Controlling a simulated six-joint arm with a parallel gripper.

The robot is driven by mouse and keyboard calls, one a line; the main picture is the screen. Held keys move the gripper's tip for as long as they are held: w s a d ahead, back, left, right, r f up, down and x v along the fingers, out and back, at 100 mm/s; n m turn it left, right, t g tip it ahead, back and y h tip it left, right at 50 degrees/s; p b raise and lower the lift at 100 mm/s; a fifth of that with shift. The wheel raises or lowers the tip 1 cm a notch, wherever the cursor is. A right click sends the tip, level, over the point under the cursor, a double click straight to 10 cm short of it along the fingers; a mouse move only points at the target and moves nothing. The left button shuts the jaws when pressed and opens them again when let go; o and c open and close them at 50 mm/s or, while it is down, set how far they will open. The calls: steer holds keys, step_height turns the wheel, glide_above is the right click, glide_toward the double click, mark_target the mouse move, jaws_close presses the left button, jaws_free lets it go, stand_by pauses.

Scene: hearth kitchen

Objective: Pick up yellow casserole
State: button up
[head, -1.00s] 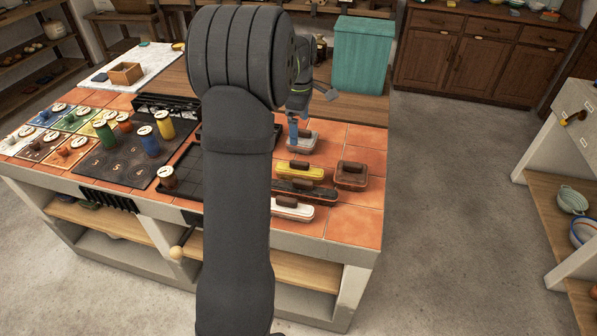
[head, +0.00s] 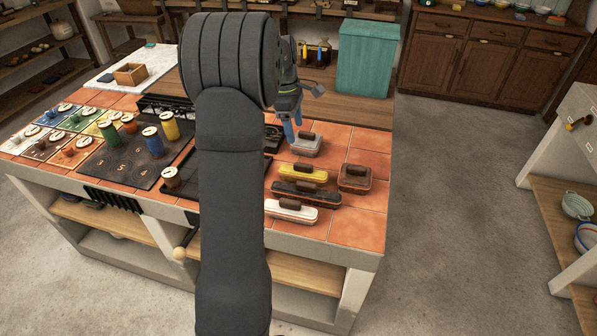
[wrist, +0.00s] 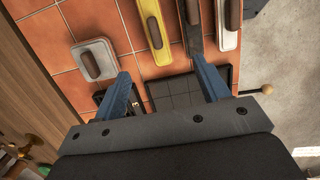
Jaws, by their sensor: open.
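The yellow casserole (head: 303,174) is a long, narrow dish with a brown handle on its lid. It sits on the orange tiled counter between a grey dish and a black dish. In the wrist view the yellow casserole (wrist: 153,24) lies beyond the fingertips, between their lines. My gripper (head: 292,130) is open and empty, above the counter near the grey dish. Its two blue fingers show spread wide in the wrist view (wrist: 163,80). My arm hides part of the counter to the left of the dishes.
Close around it stand a grey dish (head: 306,149), a black dish (head: 310,194), a white dish (head: 294,213) and a brown dish (head: 355,181). A teal bin (head: 366,62) stands at the back. Bare tiles (head: 357,228) lie at the front right.

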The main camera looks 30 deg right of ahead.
steer(key=w+a+g+h, duration=0.2)
steer(key=w+a, duration=0.1)
glide_toward(302, 164)
steer(key=x, duration=0.6)
steer(key=shift+a, duration=0.25)
steer(key=shift+d+x, duration=0.15)
steer(key=shift+x, duration=1.3)
steer(key=shift+d+x, duration=0.1)
steer(key=shift+x, duration=1.4)
steer(key=shift+w+r, duration=0.1)
steer(key=shift+w, duration=0.05)
steer(key=c, duration=1.3)
